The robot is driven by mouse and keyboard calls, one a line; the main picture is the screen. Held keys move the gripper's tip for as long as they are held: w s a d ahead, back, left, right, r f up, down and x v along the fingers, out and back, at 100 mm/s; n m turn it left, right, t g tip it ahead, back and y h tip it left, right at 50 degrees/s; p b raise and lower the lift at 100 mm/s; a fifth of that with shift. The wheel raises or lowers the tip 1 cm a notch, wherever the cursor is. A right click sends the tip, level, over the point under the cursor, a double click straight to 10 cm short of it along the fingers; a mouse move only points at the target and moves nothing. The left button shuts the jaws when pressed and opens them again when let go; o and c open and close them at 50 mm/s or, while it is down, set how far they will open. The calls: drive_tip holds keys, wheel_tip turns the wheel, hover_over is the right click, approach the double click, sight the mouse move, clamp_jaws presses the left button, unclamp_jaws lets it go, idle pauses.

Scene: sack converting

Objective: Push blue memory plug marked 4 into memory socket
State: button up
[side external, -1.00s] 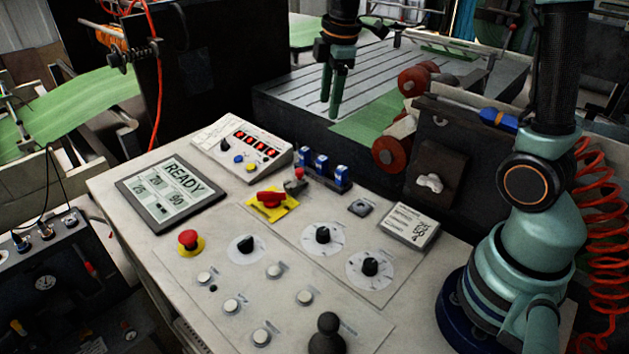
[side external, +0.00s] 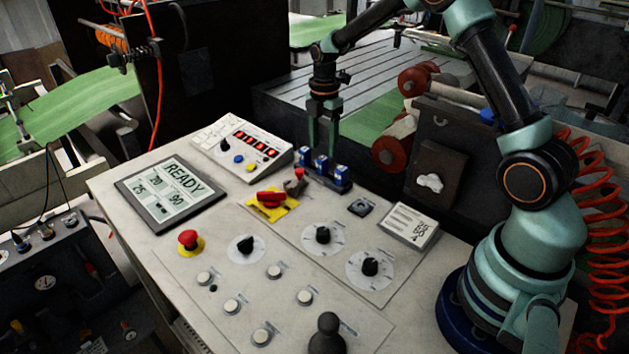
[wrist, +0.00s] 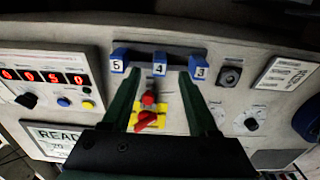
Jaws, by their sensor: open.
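Three blue plugs with white numbered faces stand in a dark rack; the wrist view reads them as 5, 4 and 3. The blue plug marked 4 (wrist: 160,65) is the middle one, and it also shows in the side view (side external: 321,164). My gripper (side external: 322,143) points down just above and behind the rack. In the wrist view my gripper (wrist: 160,78) is open, its fingers on either side of plug 4's line, with nothing held. A small dark square fitting with a round centre (side external: 361,208), perhaps the memory socket, lies right of the rack and looks empty.
Plugs 5 (wrist: 117,63) and 3 (wrist: 199,68) flank plug 4 closely. A red rotary switch on a yellow plate (side external: 271,200) and a small red-topped lever (side external: 297,178) stand in front. A display box (side external: 242,148) is left, a label block (side external: 409,226) right.

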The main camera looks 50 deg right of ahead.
sight(323, 158)
drive_tip(key=shift+a+f, duration=0.1)
drive_tip(key=shift+f, duration=2.7)
clamp_jaws()
